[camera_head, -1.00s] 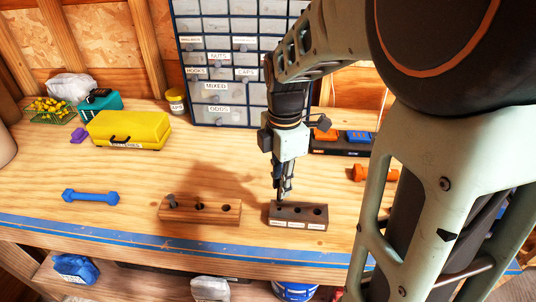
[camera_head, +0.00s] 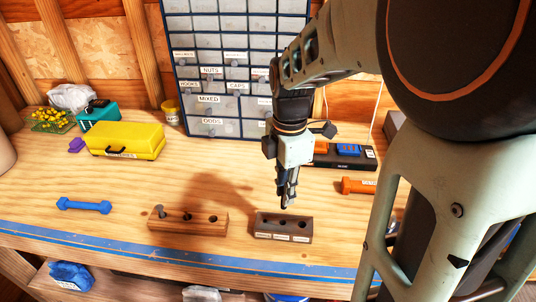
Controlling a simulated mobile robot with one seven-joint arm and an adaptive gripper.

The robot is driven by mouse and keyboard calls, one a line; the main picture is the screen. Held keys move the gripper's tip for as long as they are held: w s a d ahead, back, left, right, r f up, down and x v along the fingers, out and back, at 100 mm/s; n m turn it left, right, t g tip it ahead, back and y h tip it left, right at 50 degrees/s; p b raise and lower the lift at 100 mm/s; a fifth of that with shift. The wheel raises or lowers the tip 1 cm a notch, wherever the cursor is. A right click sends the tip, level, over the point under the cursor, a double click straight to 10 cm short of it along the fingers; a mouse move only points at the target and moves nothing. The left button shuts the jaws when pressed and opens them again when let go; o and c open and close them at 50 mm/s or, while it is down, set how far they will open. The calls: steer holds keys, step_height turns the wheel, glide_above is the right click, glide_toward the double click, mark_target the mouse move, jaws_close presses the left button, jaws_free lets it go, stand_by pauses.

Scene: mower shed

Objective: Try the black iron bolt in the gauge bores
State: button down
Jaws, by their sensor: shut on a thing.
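The dark brown gauge block (camera_head: 283,237) lies near the bench's front edge, with a row of bores on top and small white labels on its front face. I cannot read the labels. My gripper (camera_head: 287,201) points down just above and behind the block's middle part, shut on a small dark piece, taken as the black iron bolt (camera_head: 285,207). Little of the bolt shows between and below the fingers. It appears clear of the block. A lighter wooden block (camera_head: 175,225) stands to the left, with a grey bolt (camera_head: 160,211) upright at its left end and two dark holes open.
A blue dumbbell-shaped piece (camera_head: 83,205) lies far left. A yellow case (camera_head: 125,140), teal box (camera_head: 98,119) and drawer cabinet (camera_head: 220,128) stand behind. An orange piece (camera_head: 357,186) and black tray (camera_head: 345,157) are to the right. The left-middle bench is clear.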

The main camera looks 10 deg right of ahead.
mark_target(284, 208)
steer(key=shift+d, duration=0.1)
stand_by(0.3)
steer(key=shift+f+b, duration=2)
steer(key=shift+f, duration=0.8)
steer(key=shift+f, duration=0.1)
steer(key=shift+r, duration=0.2)
steer(key=shift+f, duration=0.2)
steer(key=shift+f, duration=0.25)
steer(key=shift+r, duration=0.1)
